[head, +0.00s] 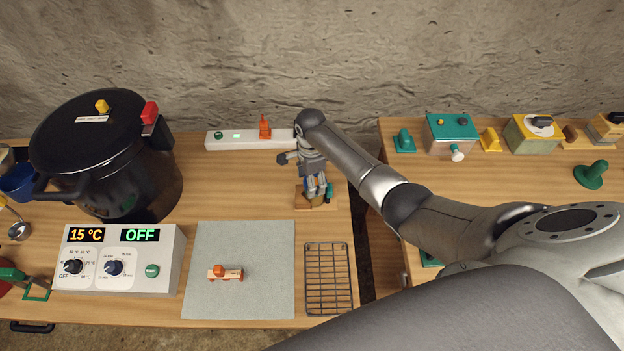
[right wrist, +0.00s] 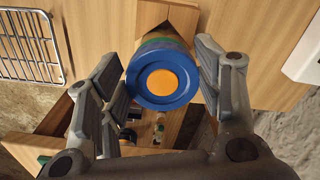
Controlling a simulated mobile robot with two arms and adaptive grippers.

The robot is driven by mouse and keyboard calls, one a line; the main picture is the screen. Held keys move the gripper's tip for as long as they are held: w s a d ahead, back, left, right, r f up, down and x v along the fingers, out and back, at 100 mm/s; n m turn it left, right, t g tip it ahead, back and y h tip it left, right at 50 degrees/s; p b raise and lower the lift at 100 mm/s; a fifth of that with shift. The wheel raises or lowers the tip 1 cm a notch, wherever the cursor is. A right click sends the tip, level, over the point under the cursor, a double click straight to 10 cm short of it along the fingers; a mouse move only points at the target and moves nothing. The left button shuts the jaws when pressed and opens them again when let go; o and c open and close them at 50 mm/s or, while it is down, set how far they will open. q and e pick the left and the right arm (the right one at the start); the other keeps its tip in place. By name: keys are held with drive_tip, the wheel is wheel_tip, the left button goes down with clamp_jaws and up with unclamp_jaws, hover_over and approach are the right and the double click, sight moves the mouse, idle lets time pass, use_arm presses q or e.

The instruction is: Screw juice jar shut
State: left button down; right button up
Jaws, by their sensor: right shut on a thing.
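A round blue lid (right wrist: 137,87) with an orange centre sits between the fingers of my right gripper (right wrist: 160,65) in the right wrist view. A greenish band shows just behind its rim; the jar body below is mostly hidden. My right gripper (head: 315,186) is shut on the lid and points down over a small wooden holder (head: 302,201) in the head view. There the fingers hide most of what they hold, and I cannot tell how tightly the lid sits. My left gripper is not in view.
A black pressure cooker (head: 110,160) and a control box (head: 120,277) reading OFF stand on the left. A grey mat (head: 240,300) bears a small wooden toy-like piece (head: 226,273). A wire rack (head: 329,280) lies right of it. A gap separates the right-hand table (head: 480,170).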

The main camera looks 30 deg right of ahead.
drive_tip(key=shift+m, duration=0.4)
drive_tip(key=shift+w+m, duration=0.15)
drive_tip(key=shift+m, duration=1.05)
drive_tip(key=shift+w+d+m, duration=0.1)
drive_tip(key=shift+m, duration=1)
drive_tip(key=shift+w+m, duration=0.1)
drive_tip(key=shift+m, duration=1)
drive_tip(key=shift+w+d+m, duration=0.1)
drive_tip(key=shift+d+m, duration=0.1)
drive_tip(key=shift+m, duration=1)
